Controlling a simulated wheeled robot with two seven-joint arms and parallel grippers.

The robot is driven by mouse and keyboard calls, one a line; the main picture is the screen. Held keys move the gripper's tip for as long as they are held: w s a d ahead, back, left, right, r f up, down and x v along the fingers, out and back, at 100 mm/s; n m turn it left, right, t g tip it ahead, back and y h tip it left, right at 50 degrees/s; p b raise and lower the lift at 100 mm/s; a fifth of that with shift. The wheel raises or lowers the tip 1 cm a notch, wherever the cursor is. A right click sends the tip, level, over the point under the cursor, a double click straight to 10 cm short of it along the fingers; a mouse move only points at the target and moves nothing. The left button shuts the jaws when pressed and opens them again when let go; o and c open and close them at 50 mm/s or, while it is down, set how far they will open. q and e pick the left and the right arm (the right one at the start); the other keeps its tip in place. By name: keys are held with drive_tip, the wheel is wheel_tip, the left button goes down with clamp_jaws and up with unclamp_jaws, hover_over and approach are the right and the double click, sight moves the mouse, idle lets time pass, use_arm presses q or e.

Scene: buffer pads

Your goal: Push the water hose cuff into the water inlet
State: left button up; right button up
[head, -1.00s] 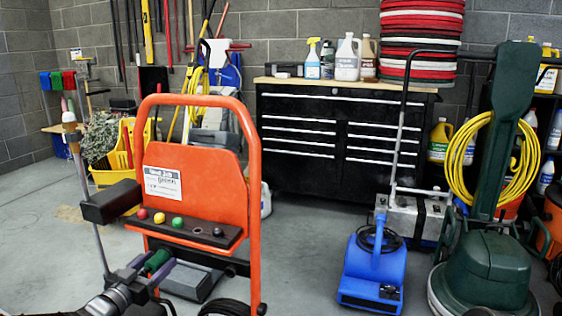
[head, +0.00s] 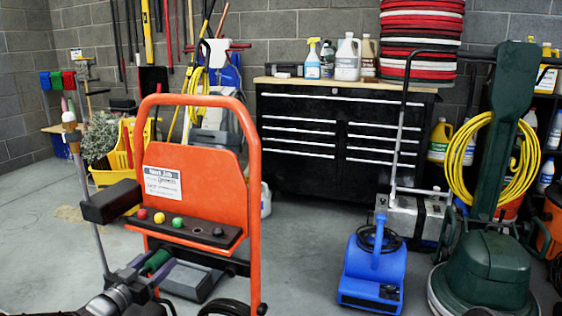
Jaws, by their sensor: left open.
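An orange upright cart (head: 253,200) stands at centre left, with a black bar (head: 190,232) across its front. The bar carries red, yellow and green knobs and a dark round fitting (head: 218,232). My left gripper (head: 153,267) is low at the left, in front of the cart below the bar. Its fingers are apart, with a green cylinder (head: 157,261) between or just behind them; I cannot tell if they touch it. I cannot tell for sure which part is the hose cuff or the water inlet. My right gripper is not in view.
A blue blower (head: 372,275) and a green floor machine (head: 484,270) with a coiled yellow cord stand at the right. A black tool chest (head: 300,115) is behind. A dark block (head: 111,201) and a slanted pole are close to the cart's left. Floor between cart and blower is clear.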

sight(150, 269)
use_arm(q)
drive_tip(key=shift+c, duration=0.3)
clamp_jaws()
idle(0.3)
drive_tip(key=shift+s+a, duration=0.1)
drive_tip(key=shift+s, duration=0.1)
drive_tip(key=shift+p+v, duration=0.65)
drive_tip(key=shift+v, duration=2.15)
